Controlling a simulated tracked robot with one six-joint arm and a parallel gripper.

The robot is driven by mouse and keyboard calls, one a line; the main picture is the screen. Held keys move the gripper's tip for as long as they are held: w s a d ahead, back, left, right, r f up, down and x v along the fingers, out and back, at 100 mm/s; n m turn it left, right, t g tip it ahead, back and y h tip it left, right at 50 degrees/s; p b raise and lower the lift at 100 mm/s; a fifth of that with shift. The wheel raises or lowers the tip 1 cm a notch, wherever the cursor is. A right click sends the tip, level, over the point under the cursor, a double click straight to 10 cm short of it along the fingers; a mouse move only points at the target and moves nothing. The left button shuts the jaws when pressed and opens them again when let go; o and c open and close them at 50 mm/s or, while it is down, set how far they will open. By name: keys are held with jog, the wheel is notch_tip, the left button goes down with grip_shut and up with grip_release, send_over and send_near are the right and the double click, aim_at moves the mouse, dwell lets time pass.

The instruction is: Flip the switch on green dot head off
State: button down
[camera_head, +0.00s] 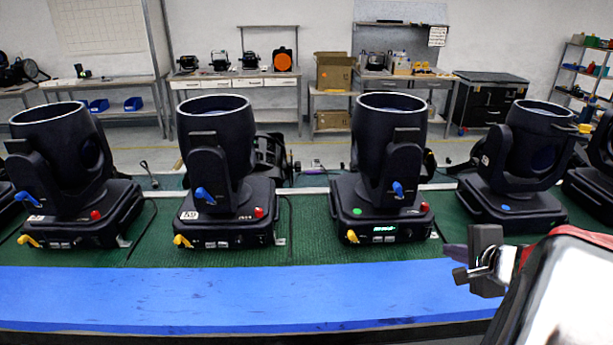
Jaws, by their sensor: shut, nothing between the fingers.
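The green dot head is the black moving-head light (388,150) third from the left, with a small green dot (357,211) on its base. Its display (384,228) is lit green. Its base front carries a yellow lever (352,236), small pale controls (379,239) and a red knob (424,207); a blue lever (398,190) is on its yoke. Which part is the power switch is too small to tell. My gripper (462,262) is shut and empty, in front and to the right of this head, with a visible gap.
A blue strip (240,295) runs clear along the front edge.

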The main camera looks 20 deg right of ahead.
send_near(429, 237)
jog(key=x, duration=0.4)
jog(key=shift+f, duration=0.5)
jog(key=shift+w+d, duration=0.3)
jog(key=shift+w, duration=0.4)
jog(key=shift+w+f, duration=0.2)
jog(key=shift+f, duration=0.1)
jog(key=shift+s+d+f, duration=0.1)
jog(key=shift+f, duration=0.3)
jog(key=shift+r, duration=0.1)
